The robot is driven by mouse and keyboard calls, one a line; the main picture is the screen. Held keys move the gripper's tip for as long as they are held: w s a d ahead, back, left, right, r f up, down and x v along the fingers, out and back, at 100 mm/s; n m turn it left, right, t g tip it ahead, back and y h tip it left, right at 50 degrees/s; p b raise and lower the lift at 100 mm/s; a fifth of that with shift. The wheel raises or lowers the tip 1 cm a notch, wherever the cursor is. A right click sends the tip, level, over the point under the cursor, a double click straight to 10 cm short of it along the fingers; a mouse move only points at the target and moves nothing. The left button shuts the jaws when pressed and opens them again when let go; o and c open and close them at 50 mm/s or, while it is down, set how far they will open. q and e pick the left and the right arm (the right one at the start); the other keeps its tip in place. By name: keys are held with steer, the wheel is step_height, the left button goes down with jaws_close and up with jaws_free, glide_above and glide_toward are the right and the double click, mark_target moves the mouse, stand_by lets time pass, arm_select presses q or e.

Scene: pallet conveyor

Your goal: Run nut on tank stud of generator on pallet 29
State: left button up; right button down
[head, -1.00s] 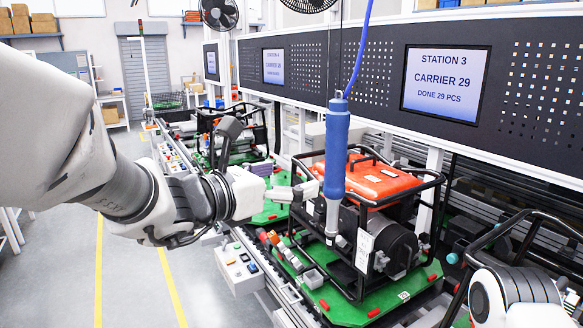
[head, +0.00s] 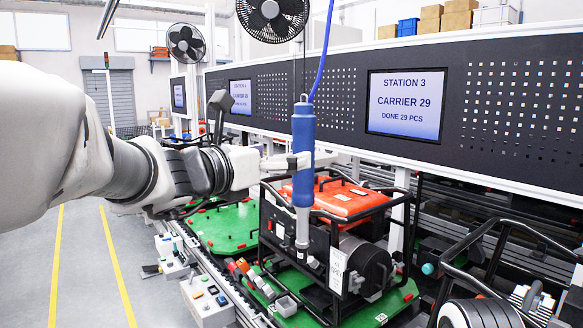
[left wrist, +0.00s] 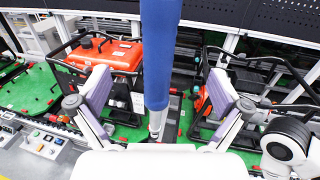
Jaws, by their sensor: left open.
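A blue nutrunner (head: 303,135) hangs upright from a cable, its grey lower end beside the near side of the generator (head: 350,205) with its orange tank and black frame. My left gripper (head: 305,162) is level with the middle of the blue body. In the left wrist view the nutrunner (left wrist: 160,55) stands between the widely parted fingers of that gripper (left wrist: 158,92), with gaps on both sides. The generator sits on a green pallet (head: 385,308) in front of a screen reading Station 3, Carrier 29 (head: 403,115). I cannot make out the nut or stud. My right gripper does not show.
A bare stretch of green pallet (head: 222,228) lies to the left on the conveyor. Control boxes (head: 207,302) line its near edge. Another black frame (head: 500,255) stands to the right, close to my right arm. The floor at left is clear.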

mark_target(296, 148)
arm_select(q)
steer(key=shift+t, duration=0.3)
steer(key=shift+b+x, duration=2.35)
steer(key=shift+x, duration=1.05)
steer(key=shift+a+r, duration=0.1)
steer(key=shift+r, duration=0.05)
jaws_close()
